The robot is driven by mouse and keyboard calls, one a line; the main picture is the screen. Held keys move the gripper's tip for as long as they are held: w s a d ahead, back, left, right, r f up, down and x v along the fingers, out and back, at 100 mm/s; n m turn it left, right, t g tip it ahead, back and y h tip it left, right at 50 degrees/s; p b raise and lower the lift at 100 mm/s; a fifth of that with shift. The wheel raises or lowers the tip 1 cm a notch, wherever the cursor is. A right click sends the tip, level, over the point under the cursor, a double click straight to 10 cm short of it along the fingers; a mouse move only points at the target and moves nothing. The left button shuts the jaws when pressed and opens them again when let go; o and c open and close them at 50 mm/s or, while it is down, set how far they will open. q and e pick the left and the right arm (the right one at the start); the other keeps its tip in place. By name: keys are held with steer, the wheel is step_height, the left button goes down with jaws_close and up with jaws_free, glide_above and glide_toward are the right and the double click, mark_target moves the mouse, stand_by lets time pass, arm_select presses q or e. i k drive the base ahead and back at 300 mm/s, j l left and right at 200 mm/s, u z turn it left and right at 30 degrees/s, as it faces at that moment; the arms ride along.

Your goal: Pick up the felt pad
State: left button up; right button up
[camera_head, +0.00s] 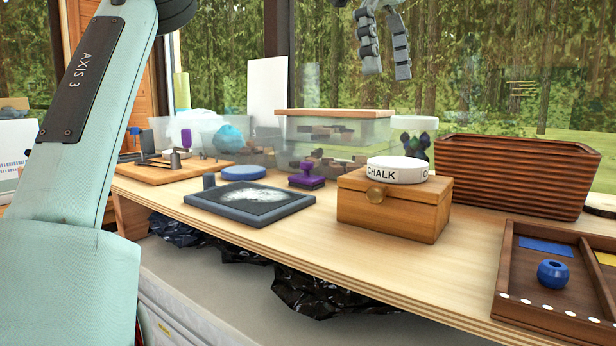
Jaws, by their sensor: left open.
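A flat round blue disc (243,173), which looks like the felt pad, lies on the wooden table behind the dark-framed slate (249,203). The slate has a white smudge on its face. My left gripper (387,70) hangs at the top of the view with its fingers down and apart. It is open and empty, well above the table and to the right of the blue disc. Its upper part is cut off by the frame. My right gripper is not in view.
A purple-handled stamp (307,175) stands right of the disc. A wooden box (395,209) bears a white chalk tin (397,170). Clear bins (333,138) and a ribbed brown basket (515,175) stand behind. A compartment tray (551,290) holds a blue bead. The front middle is bare.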

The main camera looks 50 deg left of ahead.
mark_target(305, 181)
steer(key=u, duration=1.5)
